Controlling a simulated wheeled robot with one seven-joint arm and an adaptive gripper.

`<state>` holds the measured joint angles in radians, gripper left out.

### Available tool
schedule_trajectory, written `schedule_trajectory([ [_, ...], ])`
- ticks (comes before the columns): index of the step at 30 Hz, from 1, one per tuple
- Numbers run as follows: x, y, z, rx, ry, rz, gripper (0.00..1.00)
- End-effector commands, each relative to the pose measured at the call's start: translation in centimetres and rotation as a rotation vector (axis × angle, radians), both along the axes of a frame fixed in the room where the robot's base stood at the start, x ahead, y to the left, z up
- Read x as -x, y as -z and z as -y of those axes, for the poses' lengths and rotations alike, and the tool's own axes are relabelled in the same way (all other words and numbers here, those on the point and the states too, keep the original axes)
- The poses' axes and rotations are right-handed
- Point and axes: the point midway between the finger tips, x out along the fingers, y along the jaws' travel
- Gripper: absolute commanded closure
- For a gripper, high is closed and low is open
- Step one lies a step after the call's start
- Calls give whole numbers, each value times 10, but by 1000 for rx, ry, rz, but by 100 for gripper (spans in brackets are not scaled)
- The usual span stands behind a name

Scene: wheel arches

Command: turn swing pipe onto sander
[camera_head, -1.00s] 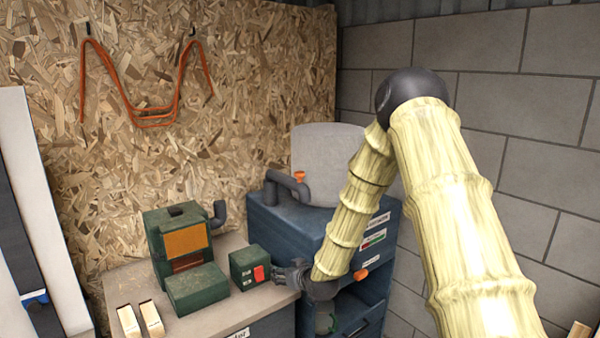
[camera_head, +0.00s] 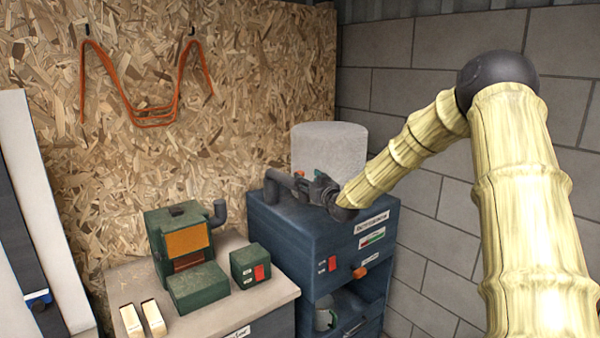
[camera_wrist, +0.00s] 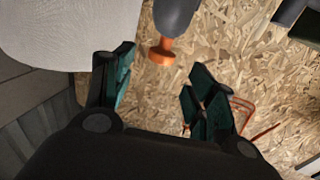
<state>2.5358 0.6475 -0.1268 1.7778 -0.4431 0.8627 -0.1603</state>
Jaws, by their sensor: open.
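The swing pipe (camera_head: 279,187) is a dark grey bent pipe on top of the blue cabinet (camera_head: 345,245). Its horizontal part runs right toward my gripper (camera_head: 312,184), which partly hides its orange-tipped end. In the wrist view, the grey pipe (camera_wrist: 176,14) and its orange end (camera_wrist: 161,52) show at the top, just beyond and between the fingertips. My gripper (camera_wrist: 160,85) is open and empty there, one dark green finger on each side. The sander (camera_head: 180,245) is a green machine with an orange panel and a grey elbow stub (camera_head: 219,212), standing left of the cabinet.
A pale grey drum (camera_head: 328,148) stands on the cabinet behind my gripper. A green box with a red switch (camera_head: 249,266) and two wooden blocks (camera_head: 142,319) share the sander's bench (camera_head: 237,313). An orange tube frame (camera_head: 155,115) hangs on the chipboard wall.

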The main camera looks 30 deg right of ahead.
Motion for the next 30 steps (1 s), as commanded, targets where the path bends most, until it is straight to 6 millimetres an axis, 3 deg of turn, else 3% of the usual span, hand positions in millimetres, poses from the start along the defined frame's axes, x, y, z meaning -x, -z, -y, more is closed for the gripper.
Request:
schedule_trajectory([
  [18, -64, -1, 9, 1, 0, -1, 44],
  [30, -74, 1, 11, 0, 0, -1, 44],
])
